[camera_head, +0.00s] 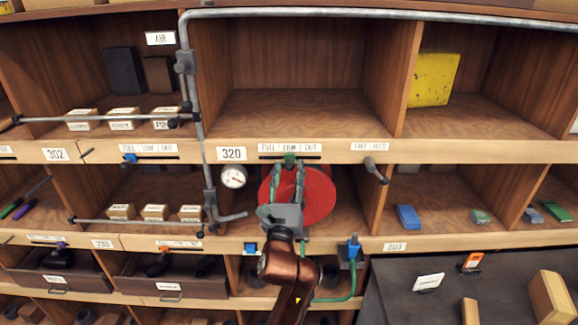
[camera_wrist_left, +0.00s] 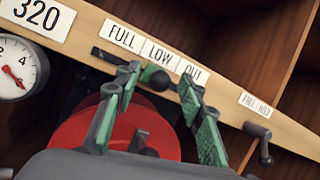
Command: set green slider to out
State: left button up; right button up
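The green slider (camera_head: 289,158) sits in a slot on the shelf edge, under the FULL / LOW / OUT label strip (camera_head: 290,147). It stands below LOW. In the left wrist view the slider (camera_wrist_left: 155,77) shows a green body and a dark round knob. My left gripper (camera_head: 288,170) reaches up to it from below. In the left wrist view its two green-padded fingertips (camera_wrist_left: 160,78) are apart, one on each side of the slider. A gap shows on the right side; whether the left fingertip touches is unclear. My right gripper is not in view.
A red disc (camera_head: 318,197) is behind my left gripper. A gauge (camera_head: 233,177) and grey pipe (camera_head: 205,130) stand to the left. A FREE / HOLD lever (camera_head: 375,170) is to the right. A blue valve with green hose (camera_head: 350,250) is below.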

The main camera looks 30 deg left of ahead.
pick_arm(q)
jog(key=shift+x, duration=0.85)
jog(key=shift+c, duration=0.4)
grip_shut()
